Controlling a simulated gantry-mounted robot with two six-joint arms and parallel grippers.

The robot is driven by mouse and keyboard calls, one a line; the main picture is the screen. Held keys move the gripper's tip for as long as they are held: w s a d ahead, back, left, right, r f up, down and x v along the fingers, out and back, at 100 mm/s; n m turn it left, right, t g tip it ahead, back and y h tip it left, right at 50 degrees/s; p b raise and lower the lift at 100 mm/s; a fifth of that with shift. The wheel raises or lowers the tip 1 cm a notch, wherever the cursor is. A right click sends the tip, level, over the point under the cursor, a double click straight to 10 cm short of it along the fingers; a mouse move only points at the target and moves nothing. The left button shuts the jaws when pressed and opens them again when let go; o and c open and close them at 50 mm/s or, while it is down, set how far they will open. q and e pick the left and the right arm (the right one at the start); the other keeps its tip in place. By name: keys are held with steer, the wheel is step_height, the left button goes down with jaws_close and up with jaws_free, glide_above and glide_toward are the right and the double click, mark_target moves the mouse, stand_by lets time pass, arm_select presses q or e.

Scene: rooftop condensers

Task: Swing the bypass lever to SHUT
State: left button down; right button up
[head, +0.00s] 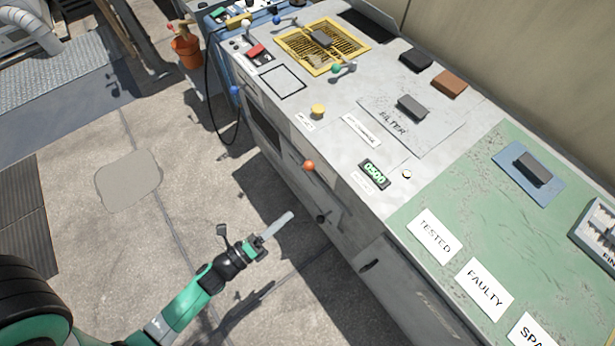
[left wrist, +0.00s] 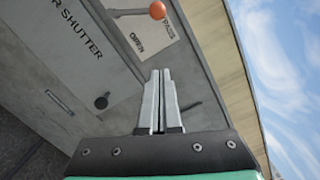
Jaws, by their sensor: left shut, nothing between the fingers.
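The bypass lever appears to be the one with an orange ball knob (head: 309,165) on the front face of the grey cabinet. In the left wrist view the orange knob (left wrist: 157,10) is at the top edge, on a grey bar running left. My right gripper is not in view.
The cabinet top holds a yellow grille (head: 318,47), a yellow button (head: 318,111), a green display (head: 374,173) and a FILTER plate (head: 440,125). A green mat (head: 500,205) with labels lies at right. An orange bucket (head: 187,52) stands behind. The floor left of the cabinet is mostly clear.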

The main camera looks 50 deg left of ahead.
mark_target(309, 163)
arm_select(q)
steer(key=shift+w+a+r, duration=0.1)
steer(key=shift+w, duration=0.05)
steer(key=shift+w, duration=0.1)
steer(key=w+a+r, duration=0.2)
steer(key=w+a, duration=0.1)
steer(key=w, duration=0.7)
steer(key=shift+w+a+p, duration=0.3)
steer(key=shift+a+p, duration=0.05)
steer(key=shift+a, duration=0.05)
steer(key=shift+r, duration=0.15)
